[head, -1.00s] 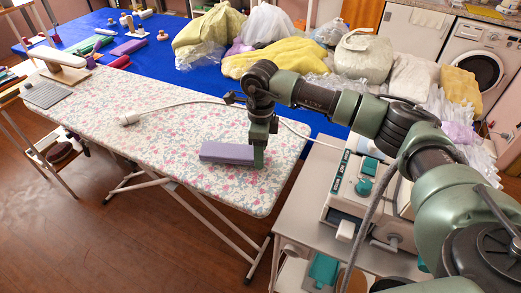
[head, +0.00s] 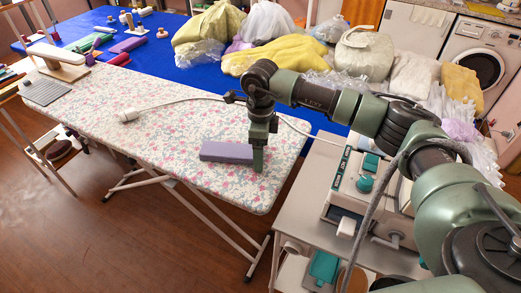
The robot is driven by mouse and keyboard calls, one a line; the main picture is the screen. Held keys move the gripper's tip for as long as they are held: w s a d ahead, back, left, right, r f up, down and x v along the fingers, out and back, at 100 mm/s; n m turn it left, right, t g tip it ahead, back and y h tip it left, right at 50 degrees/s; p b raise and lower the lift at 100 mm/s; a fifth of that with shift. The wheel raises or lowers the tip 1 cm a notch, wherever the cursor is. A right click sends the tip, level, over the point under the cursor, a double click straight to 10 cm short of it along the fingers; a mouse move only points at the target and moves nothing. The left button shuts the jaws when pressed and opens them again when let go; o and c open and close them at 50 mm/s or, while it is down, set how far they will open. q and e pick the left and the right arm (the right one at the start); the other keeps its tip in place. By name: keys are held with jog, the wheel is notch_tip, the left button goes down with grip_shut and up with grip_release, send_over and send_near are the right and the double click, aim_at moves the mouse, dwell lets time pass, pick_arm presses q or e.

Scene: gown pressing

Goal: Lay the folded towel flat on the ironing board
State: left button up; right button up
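The folded towel (head: 226,152) is a purple-grey block lying on the near right part of the ironing board (head: 175,165). The board has a white cover with pink and blue flowers. My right gripper (head: 258,164) points down at the towel's right end, very close to it or touching. Its fingers overlap in this view, so I cannot tell whether it is open or shut on the towel. My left gripper is not in view.
A white cable (head: 180,103) crosses the board behind the towel. A sleeve board (head: 57,54) and a grey pad (head: 46,92) occupy its far left end. A blue table (head: 165,60) with bagged laundry stands behind. A machine with teal parts (head: 365,183) stands at right.

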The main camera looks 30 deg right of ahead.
notch_tip(320, 180, up, 6)
jog(key=shift+r+b, duration=0.25)
jog(key=shift+b, duration=0.55)
jog(key=shift+r, duration=0.65)
